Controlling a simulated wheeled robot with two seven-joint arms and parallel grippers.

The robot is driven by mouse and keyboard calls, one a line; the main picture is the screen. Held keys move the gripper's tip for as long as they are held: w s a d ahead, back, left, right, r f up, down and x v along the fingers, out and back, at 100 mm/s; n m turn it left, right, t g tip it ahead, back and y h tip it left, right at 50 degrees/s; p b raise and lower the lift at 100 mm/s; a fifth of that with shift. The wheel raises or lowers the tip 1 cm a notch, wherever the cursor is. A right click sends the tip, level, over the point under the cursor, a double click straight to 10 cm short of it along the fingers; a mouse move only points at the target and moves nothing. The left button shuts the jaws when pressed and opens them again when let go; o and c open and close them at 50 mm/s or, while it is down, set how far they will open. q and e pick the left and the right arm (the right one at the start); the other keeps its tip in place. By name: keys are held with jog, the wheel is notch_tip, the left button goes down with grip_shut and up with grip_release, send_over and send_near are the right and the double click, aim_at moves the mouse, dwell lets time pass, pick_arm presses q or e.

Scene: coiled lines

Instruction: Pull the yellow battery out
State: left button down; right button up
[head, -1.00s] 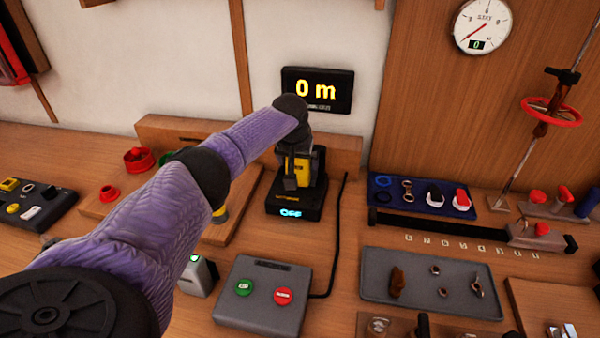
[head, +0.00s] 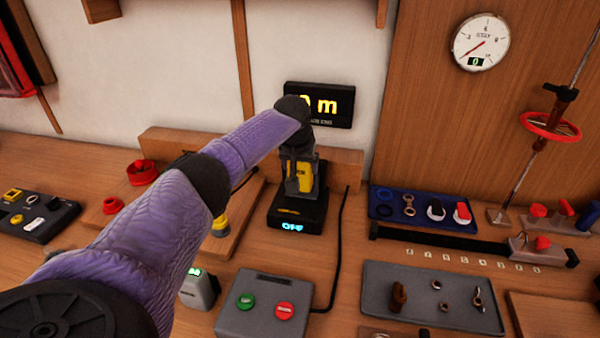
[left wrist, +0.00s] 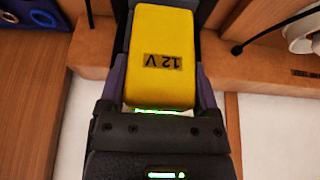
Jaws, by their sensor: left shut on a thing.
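The yellow battery (head: 305,174) is at my left gripper (head: 299,184), above the black base (head: 297,212) whose front display reads OFF. The left wrist view shows the battery (left wrist: 162,65) large, with a 12 V label, between the two fingers of my left gripper (left wrist: 162,90), which is shut on it. The gripper and wrist hide part of the battery in the head view. I cannot tell whether its lower end is clear of the base. My right gripper is not in view.
A wall display (head: 330,105) is behind my wrist, partly covered. A grey box (head: 264,304) with green and red buttons stands in front, its black cable running right of the base. A blue tray (head: 424,209) and grey tray (head: 433,295) lie to the right.

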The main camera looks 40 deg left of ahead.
pick_arm(q)
notch_tip(320, 180, up, 8)
jog(key=shift+f+p, duration=0.2)
jog(key=shift+p, duration=0.55)
jog(key=shift+r+p, duration=1.05)
jog(key=shift+p, duration=0.4)
jog(key=shift+f, duration=0.1)
